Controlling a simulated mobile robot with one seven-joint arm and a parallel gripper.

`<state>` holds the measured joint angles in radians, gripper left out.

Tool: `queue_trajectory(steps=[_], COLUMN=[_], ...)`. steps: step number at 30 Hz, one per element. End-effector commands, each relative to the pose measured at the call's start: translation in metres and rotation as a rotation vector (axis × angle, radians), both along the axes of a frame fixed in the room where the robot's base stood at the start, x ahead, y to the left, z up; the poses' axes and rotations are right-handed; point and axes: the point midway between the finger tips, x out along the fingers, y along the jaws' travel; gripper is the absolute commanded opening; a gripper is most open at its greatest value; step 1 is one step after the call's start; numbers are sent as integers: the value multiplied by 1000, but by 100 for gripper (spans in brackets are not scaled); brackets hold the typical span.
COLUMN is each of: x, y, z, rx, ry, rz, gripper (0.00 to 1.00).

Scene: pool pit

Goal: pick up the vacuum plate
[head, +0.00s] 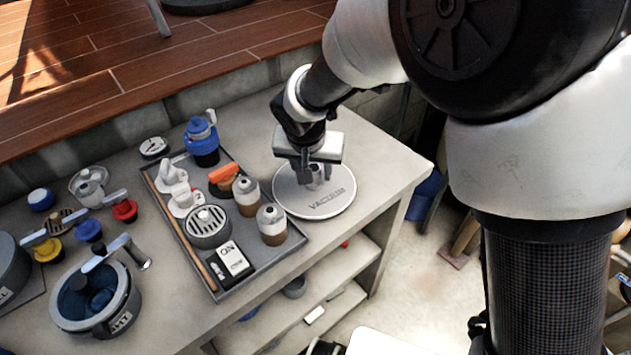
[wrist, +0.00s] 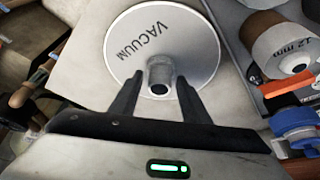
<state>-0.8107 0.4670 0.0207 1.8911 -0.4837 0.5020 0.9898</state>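The vacuum plate (head: 330,199) is a round, light grey disc with the word VACUUM on it and a short fitting at its centre. It lies flat on the bench near the right end. In the wrist view the plate (wrist: 195,35) fills the upper middle, with its fitting (wrist: 160,76) between my two dark fingers. My gripper (head: 312,178) is right above the plate, pointing down. In the wrist view my gripper (wrist: 155,98) is open, with a gap on each side of the fitting. Whether the fingertips touch the plate cannot be told.
A grey tray (head: 215,283) with jars, a blue-capped piece and an ON switch box stands just left of the plate. A round pot (head: 95,322) and coloured valves stand farther left. The bench edge (head: 400,190) is close on the right.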

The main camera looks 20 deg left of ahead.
Motion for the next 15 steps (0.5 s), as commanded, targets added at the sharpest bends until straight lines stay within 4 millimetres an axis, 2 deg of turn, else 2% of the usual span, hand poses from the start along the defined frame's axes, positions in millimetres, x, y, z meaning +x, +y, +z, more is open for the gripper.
queue_trajectory(steps=[1,7,15], x=[0,0,0], y=[0,0,0], z=[0,0,1], rx=[0,0,0], ry=[0,0,-1], rz=[0,0,0], gripper=[33,0,0])
